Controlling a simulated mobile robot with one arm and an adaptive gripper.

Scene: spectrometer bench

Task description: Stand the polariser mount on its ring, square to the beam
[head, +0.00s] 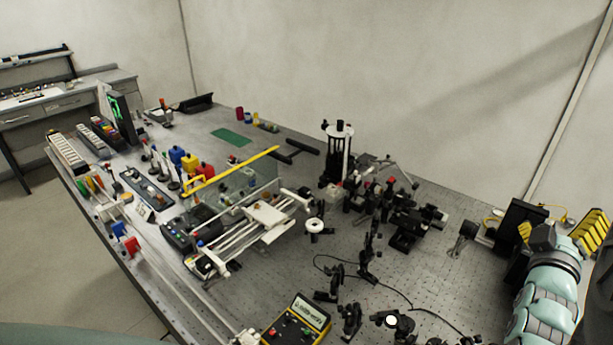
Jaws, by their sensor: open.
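Several small black optic mounts stand on the perforated bench (440,290), and I cannot tell for sure which is the polariser mount. One black mount (405,327) at the bottom has a bright white disc on it. Other dark mounts stand to its left (351,318) and farther back (366,262). A white ring-shaped part (315,226) sits by a black piece near the middle; I cannot tell whether it is the ring meant. My gripper (560,222), with yellow ribbed fingers, is at the right edge, open, apart from these mounts and partly hidden by my arm.
A meter with a yellow case (297,322) stands at the front. A white rail frame (265,212) with a clear panel fills the middle-left. A tall black and white post (337,160) and crowded dark optics (405,215) stand behind. A black cable (375,283) crosses the bench; its right-centre is mostly bare.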

